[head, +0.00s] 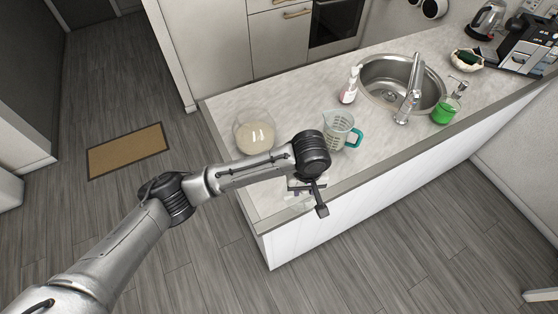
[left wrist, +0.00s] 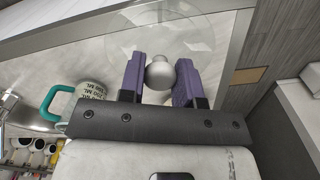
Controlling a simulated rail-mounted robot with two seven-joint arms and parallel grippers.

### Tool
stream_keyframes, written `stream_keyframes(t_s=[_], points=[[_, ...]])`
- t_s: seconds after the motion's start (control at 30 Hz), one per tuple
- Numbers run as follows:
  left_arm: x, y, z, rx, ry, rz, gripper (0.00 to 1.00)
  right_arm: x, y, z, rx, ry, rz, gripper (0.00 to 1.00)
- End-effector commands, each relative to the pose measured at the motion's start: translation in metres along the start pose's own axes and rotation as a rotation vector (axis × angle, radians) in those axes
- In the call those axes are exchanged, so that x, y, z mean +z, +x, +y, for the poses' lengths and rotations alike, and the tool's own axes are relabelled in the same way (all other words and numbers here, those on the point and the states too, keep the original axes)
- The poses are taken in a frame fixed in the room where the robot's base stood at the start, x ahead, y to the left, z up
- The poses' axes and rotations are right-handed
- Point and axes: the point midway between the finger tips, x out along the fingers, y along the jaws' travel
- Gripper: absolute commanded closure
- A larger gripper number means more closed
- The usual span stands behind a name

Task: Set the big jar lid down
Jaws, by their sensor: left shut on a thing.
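My left gripper (head: 308,190) is over the front edge of the counter, near its left corner. In the left wrist view the purple finger pads of the gripper (left wrist: 159,78) are shut on the round grey knob of the big jar lid (left wrist: 190,38). The lid is a clear glass disc, seen faintly beyond the fingers. In the head view the arm and gripper mostly hide it. I cannot tell whether it touches the counter. A round glass jar (head: 254,136) with pale contents stands on the counter, left of the gripper. My right gripper is not in view.
A measuring cup with a teal handle (head: 338,131) stands close behind the gripper; it also shows in the left wrist view (left wrist: 88,91). A soap bottle (head: 349,86), sink (head: 371,82) and green dispenser (head: 446,111) are farther right. Bare counter (head: 270,200) lies left of the gripper.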

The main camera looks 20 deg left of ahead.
Motion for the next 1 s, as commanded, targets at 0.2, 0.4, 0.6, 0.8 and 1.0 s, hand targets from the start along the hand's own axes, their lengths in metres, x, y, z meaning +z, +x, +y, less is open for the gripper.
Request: stream_keyframes(t_s=[0.2,0.4,0.6,0.8,1.0], points=[[-0.034,0.029,-0.034,-0.005,-0.006,-0.001,0.93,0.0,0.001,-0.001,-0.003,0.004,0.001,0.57],[-0.056,0.048,-0.056,-0.004,-0.003,-0.001,0.93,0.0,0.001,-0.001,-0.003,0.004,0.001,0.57],[-0.066,0.057,-0.065,-0.002,0.0,-0.002,0.93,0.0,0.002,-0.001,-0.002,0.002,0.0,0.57],[-0.068,0.063,-0.066,-0.001,0.001,-0.002,0.93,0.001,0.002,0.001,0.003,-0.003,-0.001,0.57],[-0.067,0.087,-0.066,-0.003,0.001,-0.001,0.93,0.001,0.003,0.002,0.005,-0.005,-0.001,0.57]])
